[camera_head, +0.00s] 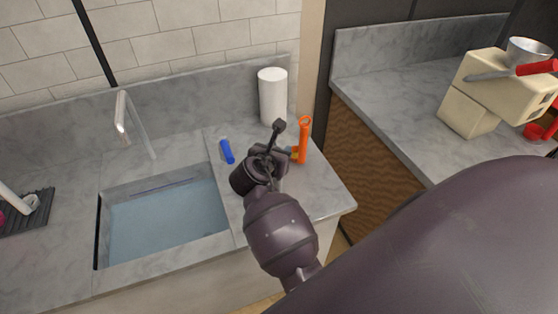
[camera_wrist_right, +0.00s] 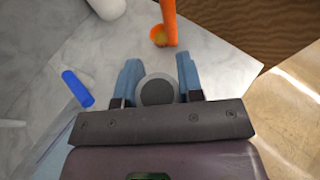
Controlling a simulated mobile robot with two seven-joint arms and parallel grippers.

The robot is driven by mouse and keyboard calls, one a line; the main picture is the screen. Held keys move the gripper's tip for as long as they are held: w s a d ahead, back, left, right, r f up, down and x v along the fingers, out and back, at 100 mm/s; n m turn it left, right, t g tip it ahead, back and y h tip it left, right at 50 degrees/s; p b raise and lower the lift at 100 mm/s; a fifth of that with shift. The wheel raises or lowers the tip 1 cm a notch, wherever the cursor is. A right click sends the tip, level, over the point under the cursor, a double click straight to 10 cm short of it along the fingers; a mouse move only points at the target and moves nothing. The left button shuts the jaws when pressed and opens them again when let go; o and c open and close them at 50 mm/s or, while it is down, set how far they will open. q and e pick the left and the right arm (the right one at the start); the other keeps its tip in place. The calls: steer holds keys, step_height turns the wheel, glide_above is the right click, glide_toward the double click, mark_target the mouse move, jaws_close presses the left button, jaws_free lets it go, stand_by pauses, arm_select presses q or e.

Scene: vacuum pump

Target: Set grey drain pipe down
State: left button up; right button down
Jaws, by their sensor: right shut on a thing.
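My right gripper (camera_head: 268,155) is over the counter to the right of the sink. In the right wrist view its two blue fingers (camera_wrist_right: 158,80) are closed on the grey drain pipe (camera_wrist_right: 157,93), whose round grey end faces the camera. In the head view a dark stalk with a wider top (camera_head: 278,127) rises at the gripper and appears to be this pipe. The pipe's lower end is hidden, so I cannot tell whether it touches the counter. My left gripper is not in view.
An orange upright tool (camera_head: 304,140) stands close to the right of the gripper. A blue cylinder (camera_head: 227,151) lies to its left, near the sink (camera_head: 165,220). A white roll (camera_head: 272,96) stands behind. The counter's front right edge is near; bare counter (camera_head: 325,190) shows there.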

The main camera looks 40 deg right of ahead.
steer(key=shift+f, duration=1.9)
steer(key=c, duration=0.8)
jaws_free()
steer(key=shift+o, duration=0.2)
